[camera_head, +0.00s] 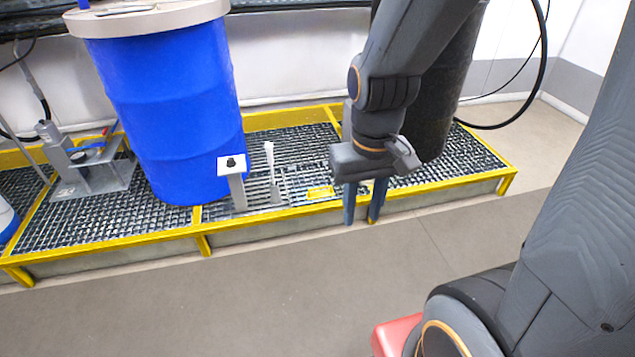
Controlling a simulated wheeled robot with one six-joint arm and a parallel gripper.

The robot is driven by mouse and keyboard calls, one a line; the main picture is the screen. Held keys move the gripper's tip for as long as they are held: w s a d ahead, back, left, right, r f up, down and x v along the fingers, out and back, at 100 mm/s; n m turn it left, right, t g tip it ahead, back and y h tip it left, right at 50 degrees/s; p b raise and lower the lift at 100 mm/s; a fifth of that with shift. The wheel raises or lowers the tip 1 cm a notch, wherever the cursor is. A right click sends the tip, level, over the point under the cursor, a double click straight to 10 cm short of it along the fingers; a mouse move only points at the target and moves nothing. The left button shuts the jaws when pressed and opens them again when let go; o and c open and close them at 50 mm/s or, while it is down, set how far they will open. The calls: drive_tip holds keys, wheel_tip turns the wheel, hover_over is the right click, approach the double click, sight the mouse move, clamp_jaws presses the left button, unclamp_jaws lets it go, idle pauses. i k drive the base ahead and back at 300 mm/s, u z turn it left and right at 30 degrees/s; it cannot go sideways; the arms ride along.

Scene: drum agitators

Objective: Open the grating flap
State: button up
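The grating (100,217) is a dark mesh set in a yellow frame on a low platform. A section with parallel bars (262,188) lies in its middle, with a small yellow plate (320,192) at its front right; this may be the flap, and it lies flat. I cannot make out its full outline. My gripper (361,220) points down just right of the yellow plate, near the frame's front edge. Its two blue-grey fingers are apart with nothing seen between them. Whether they touch the grating or frame cannot be told. My gripper and arm hide part of the grating behind them.
A large blue drum (170,115) stands on the grating at left, and a black drum (446,105) stands behind my arm. A post with a white plate (233,172) and a white-tipped lever (270,165) rise left of my gripper. The floor (300,290) in front is clear.

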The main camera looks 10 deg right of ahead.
sight(329, 192)
drive_tip(key=k, duration=0.6)
drive_tip(key=z, duration=0.5)
drive_tip(key=i, duration=1.45)
drive_tip(key=u, duration=0.5)
